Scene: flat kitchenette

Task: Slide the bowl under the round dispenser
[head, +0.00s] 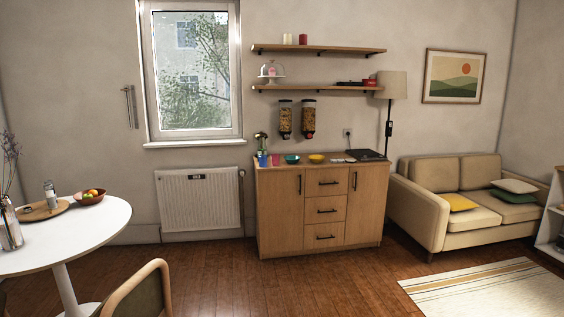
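Two cereal dispensers hang on the wall above the wooden cabinet: a left one (285,117) and a right one (308,117) with a red spot at its lower end. Both look tall and filled with brown grains; I cannot tell which is the round one. A teal bowl (292,159) stands on the cabinet top, below and slightly right of the left dispenser. A yellow bowl (317,158) stands to its right, below and slightly right of the right dispenser. Neither of my grippers is in view.
The cabinet (274,205) also bears a spray bottle (262,143), coloured cups (276,160) and a dark flat appliance (366,155). A white round table (100,225) with a fruit bowl (90,197) and a chair (140,290) stand left. The wooden floor before the cabinet is clear.

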